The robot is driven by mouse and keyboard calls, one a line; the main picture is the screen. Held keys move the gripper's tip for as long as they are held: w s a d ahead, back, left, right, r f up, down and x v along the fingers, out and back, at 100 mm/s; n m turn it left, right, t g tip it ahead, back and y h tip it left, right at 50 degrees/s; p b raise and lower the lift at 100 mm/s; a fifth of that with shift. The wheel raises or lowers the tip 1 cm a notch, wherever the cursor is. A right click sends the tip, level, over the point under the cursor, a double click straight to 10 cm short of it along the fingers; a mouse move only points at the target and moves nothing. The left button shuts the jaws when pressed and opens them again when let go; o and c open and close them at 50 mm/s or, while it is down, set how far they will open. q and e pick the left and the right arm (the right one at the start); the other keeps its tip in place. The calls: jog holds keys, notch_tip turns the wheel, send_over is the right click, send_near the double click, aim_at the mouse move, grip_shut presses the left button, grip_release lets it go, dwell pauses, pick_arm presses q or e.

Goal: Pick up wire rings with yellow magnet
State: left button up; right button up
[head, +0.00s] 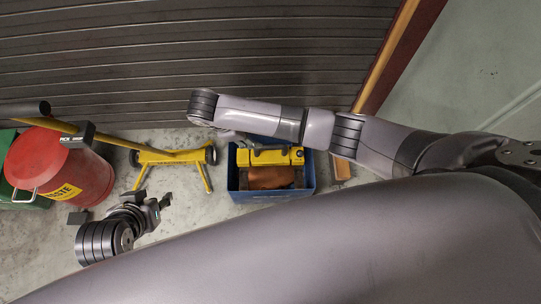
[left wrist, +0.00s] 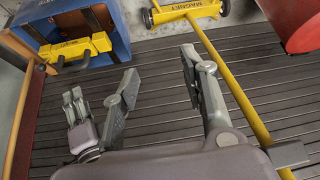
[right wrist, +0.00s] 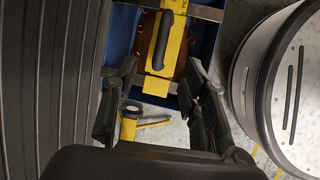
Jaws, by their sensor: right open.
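The yellow magnet (head: 170,157) is a wheeled bar on the floor by the shutter, with a long yellow handle leaning up to the left. In the left wrist view its wheeled head (left wrist: 186,12) is at the top, and part of it shows in the right wrist view (right wrist: 128,130). My left gripper (head: 160,201) is open and empty in front of the magnet; in its wrist view the handle (left wrist: 232,85) passes beside the right finger, outside the jaws.
A blue box (head: 238,194) right of the magnet holds a yellow piece (head: 270,157) and something orange-brown. A red waste bin (head: 62,165) and a green container (head: 30,203) stand left. The slatted shutter (head: 180,60) closes the back.

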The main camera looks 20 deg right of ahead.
jog(key=b, duration=0.2)
send_near(270, 146)
jog(key=f, duration=0.1)
pick_arm(q)
jog(key=w+d+r+t+h+b, duration=0.25)
jog(key=w+d+r+t, duration=0.25)
jog(key=w+r+t, duration=0.65)
pick_arm(e)
jog(key=x, duration=0.5)
jog(key=shift+w+d+r+p, duration=0.15)
jog(key=shift+d+p, duration=0.05)
jog(key=shift+p, duration=0.2)
jog(key=shift+d+f, duration=0.15)
jog(key=shift+f, duration=0.1)
jog(key=shift+b+x, duration=0.9)
jog(key=shift+x, duration=0.3)
jog(key=shift+b+x, duration=0.55)
jog(key=shift+x, duration=0.65)
jog(key=shift+f, duration=0.1)
pick_arm(q)
notch_tip(270, 146, up, 14)
jog(key=s+d+t+h, duration=0.1)
jog(key=s+t+h, duration=0.1)
jog(key=t, duration=0.5)
jog(key=shift+s+r+m+h, duration=0.2)
jog(key=shift+s+m+h, duration=0.2)
jog(key=shift+h, duration=0.25)
pick_arm(e)
jog(key=shift+c, duration=0.5)
grip_shut()
